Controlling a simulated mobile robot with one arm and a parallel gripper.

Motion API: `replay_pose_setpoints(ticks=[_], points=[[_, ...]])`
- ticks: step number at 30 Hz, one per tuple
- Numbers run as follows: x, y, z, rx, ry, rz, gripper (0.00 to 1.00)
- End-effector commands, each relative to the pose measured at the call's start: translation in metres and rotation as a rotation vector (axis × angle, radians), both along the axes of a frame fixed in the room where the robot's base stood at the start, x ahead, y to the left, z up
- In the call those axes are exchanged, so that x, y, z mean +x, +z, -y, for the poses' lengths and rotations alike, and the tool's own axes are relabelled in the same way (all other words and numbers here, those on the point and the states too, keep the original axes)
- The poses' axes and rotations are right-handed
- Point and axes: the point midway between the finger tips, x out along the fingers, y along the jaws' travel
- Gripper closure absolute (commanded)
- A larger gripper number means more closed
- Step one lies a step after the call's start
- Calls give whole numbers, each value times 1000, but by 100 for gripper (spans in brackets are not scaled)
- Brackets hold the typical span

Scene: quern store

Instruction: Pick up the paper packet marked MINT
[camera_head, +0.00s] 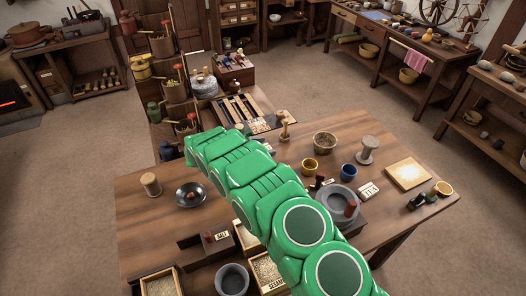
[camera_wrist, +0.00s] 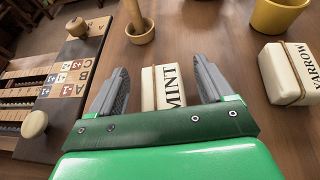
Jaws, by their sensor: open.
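The paper packet marked MINT (camera_wrist: 161,90) is cream-coloured and lies on the wooden table in the wrist view. Its black lettering runs up its right side, and its near end is hidden by my gripper's green body. My gripper (camera_wrist: 158,68) is open, with one grey finger on each side of the packet. Gaps show between the packet and both fingers, and nothing is held. In the head view my green arm reaches over the table, and I cannot make out the fingers or the MINT packet there.
A tied packet marked YARROW (camera_wrist: 288,72) lies to the right, with a yellow cup (camera_wrist: 277,14) beyond. A wooden pestle-like piece (camera_wrist: 139,28) stands ahead. A lettered board (camera_wrist: 72,72) is at left. The head view shows a grey stone dish (camera_head: 337,198) and a dark bowl (camera_head: 191,194).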

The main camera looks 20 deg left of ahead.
Motion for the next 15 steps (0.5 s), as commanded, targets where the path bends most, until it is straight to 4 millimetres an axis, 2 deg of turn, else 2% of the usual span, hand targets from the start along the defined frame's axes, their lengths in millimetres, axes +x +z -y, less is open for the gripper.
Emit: replay_pose_setpoints(ticks=[4, 12, 15], points=[[8, -5, 7, -2, -1, 0, 19], [9, -5, 7, 0, 0, 0, 19], [9, -5, 8, 0, 0, 0, 34]])
